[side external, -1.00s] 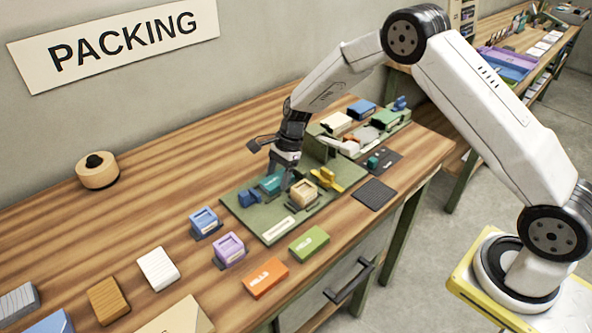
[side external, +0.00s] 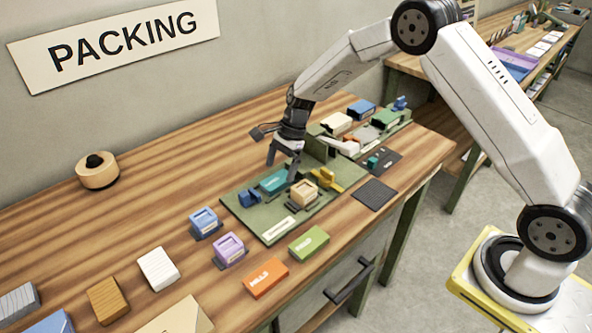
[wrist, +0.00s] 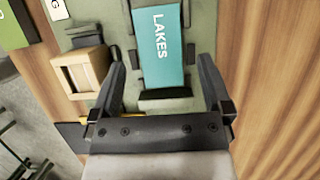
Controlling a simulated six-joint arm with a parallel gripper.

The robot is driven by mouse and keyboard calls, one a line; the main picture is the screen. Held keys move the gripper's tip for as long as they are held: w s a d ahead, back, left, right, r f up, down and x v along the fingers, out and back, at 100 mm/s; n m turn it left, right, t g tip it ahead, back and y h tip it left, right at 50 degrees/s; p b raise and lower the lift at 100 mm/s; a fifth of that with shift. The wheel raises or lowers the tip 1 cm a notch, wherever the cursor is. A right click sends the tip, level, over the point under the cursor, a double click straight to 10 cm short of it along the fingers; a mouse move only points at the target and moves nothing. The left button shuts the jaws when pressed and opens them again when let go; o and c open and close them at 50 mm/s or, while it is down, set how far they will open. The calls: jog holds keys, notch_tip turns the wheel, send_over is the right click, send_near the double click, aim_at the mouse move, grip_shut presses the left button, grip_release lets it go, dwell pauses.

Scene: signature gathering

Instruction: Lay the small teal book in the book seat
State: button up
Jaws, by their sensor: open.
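The teal book (wrist: 161,38), marked LAKES, lies flat on the green board (side external: 262,222) between dark low brackets, with a dark bar at its near end in the wrist view. It also shows in the side view (side external: 272,182), just below my gripper. My gripper (side external: 281,171) is open and empty above the book. In the wrist view, my gripper's fingers (wrist: 160,62) stand apart on either side of the book, clear of its edges.
A tan box (side external: 304,193) stands on the board beside the book, with a blue piece (side external: 249,198) and a yellow piece (side external: 325,177) nearby. An upright green divider (side external: 319,149) is close behind my gripper.

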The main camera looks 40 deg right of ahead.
jog(key=v, duration=0.9)
jog(key=shift+r, duration=0.1)
dwell(0.3)
jog(key=s+n+t+h, duration=0.2)
jog(key=s+n+h, duration=0.2)
jog(key=s+n, duration=1.4)
jog(key=s, duration=0.6)
jog(key=shift+s+d+t, duration=0.2)
jog(key=shift+d+t, duration=0.1)
jog(key=shift+d, duration=0.1)
